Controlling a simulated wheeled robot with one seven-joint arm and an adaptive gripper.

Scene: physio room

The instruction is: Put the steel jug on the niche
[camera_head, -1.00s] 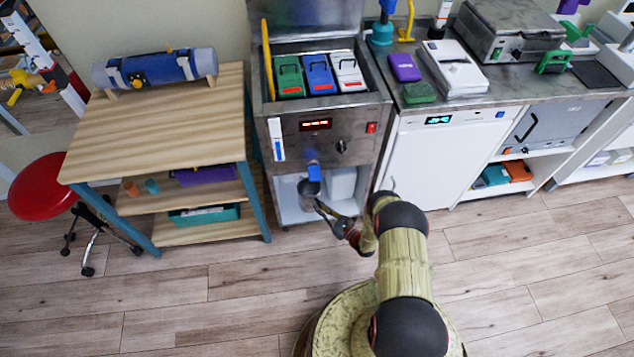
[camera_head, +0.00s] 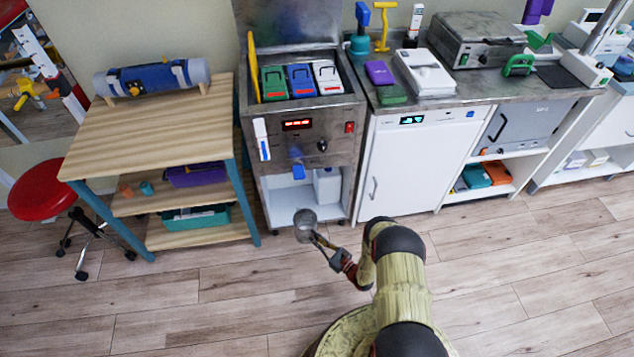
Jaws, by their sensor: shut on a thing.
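The steel jug (camera_head: 304,219) is a small grey metal vessel, and its open top faces up towards the camera. My gripper (camera_head: 319,240) is shut on the jug, at its near right side. The niche (camera_head: 281,205) is the open white-floored bay low in the steel unit, under a blue tap lever (camera_head: 299,171). The jug shows in front of the niche's lower front edge and overlaps it in the picture. The exact gap between them cannot be told. The fingers' contact with the jug is small and hard to make out.
A white container (camera_head: 328,187) stands in the niche's right part. A wooden shelf table (camera_head: 160,125) stands left of the unit, with a red stool (camera_head: 40,188) beyond. A white-doored appliance (camera_head: 415,165) is to the right. The floor in front is clear.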

